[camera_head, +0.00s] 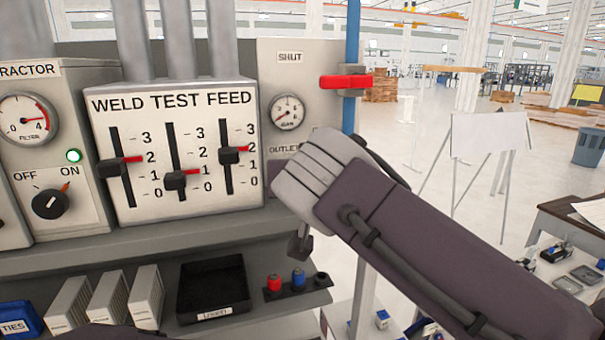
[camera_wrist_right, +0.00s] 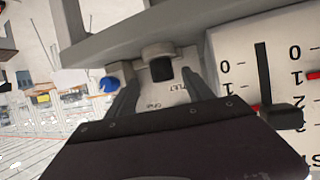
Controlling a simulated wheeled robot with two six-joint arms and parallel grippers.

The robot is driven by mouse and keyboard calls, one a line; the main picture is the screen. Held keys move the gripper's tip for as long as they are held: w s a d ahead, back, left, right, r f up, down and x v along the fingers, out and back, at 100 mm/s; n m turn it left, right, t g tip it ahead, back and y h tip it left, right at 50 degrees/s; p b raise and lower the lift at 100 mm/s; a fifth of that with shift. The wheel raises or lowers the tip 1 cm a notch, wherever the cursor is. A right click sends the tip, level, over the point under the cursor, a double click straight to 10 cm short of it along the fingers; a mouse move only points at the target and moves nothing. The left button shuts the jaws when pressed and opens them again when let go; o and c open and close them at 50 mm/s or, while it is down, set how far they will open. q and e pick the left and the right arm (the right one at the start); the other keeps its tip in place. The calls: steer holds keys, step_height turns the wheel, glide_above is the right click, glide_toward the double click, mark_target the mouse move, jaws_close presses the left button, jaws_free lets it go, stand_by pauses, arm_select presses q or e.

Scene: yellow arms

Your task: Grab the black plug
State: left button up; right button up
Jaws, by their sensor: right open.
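A small black plug-like piece (camera_head: 321,280) sits at the right end of a dark strip on the lower shelf, beside a red one (camera_head: 274,283) and a blue one (camera_head: 298,278). My right gripper (camera_head: 300,243) is in front of the outlet panel, up and left of that piece, mostly hidden by its wrist. In the right wrist view my right gripper (camera_wrist_right: 162,92) is open, with its fingers apart on either side of a black block (camera_wrist_right: 162,69) under a grey round part. I cannot tell whether this block is a plug or a socket, or whether the fingers touch it. My left gripper is not visible.
The slider panel (camera_head: 178,150) is left of my right gripper. The grey shelf edge (camera_wrist_right: 190,30) crosses the wrist view. A black tray (camera_head: 212,288) and several grey boxes stand on the lower shelf. A blue pipe (camera_head: 351,60) with a red handle rises behind.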

steer(key=x, duration=0.2)
steer(key=p+x, duration=0.2)
steer(key=x, duration=0.1)
steer(key=shift+w+a+r, duration=0.15)
steer(key=shift+w+r, duration=0.1)
steer(key=shift+w, duration=0.2)
steer(key=shift+s+f, duration=0.1)
steer(key=shift+s, duration=0.5)
steer(key=shift+c, duration=0.3)
steer(key=c, duration=0.5)
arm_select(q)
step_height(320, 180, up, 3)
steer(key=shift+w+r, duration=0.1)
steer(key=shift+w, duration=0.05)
arm_select(e)
steer(key=shift+w, duration=0.1)
jaws_close()
